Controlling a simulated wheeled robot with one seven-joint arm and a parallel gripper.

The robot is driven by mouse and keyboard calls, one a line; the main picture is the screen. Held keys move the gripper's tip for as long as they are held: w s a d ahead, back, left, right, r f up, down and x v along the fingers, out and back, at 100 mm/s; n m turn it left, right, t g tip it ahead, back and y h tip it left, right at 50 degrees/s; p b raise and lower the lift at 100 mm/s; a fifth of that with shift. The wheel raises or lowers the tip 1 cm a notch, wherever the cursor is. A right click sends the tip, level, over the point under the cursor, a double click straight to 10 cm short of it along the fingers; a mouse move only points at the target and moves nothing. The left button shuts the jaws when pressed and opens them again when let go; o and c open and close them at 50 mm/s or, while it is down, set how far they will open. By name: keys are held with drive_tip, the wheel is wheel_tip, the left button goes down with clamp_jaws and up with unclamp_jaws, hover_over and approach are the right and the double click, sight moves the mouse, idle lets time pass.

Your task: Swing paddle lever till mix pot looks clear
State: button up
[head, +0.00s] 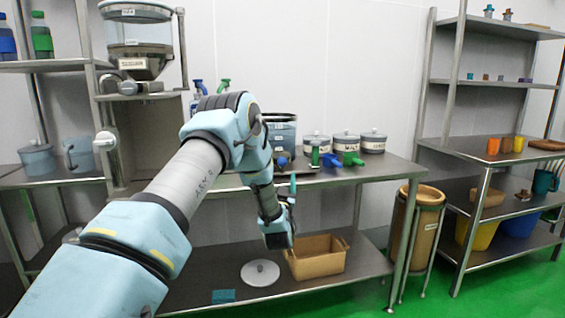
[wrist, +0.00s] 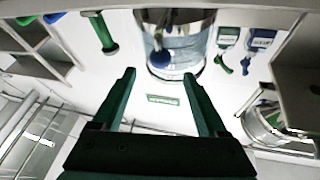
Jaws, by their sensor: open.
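The mix pot appears to be the clear, dark-rimmed vessel (head: 281,132) on the bench top, partly hidden by my arm in the head view. In the wrist view a clear pot (wrist: 198,42) with a metal rim and pale bluish contents stands beyond my fingers. A round blue knob (wrist: 174,62) shows at its front; I cannot tell whether it is the paddle lever. How clear the mix is cannot be judged. My gripper (head: 292,190) is at the bench's front edge, below the pot. Its dark green fingers (wrist: 162,95) are open and empty, apart from the knob.
A hopper (head: 138,40) is at the left. A tan box (head: 315,256) and a white round lid (head: 260,272) lie on the lower shelf. A tan bin (head: 422,220) stands right of the bench.

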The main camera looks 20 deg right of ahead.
sight(282, 165)
drive_tip(key=p+x, duration=0.1)
drive_tip(key=x, duration=0.7)
drive_tip(key=shift+w+d+r+p, duration=0.1)
drive_tip(key=shift+w+d+p, duration=0.05)
drive_tip(key=shift+w+p, duration=0.2)
drive_tip(key=shift+c, duration=0.4)
clamp_jaws()
idle(0.6)
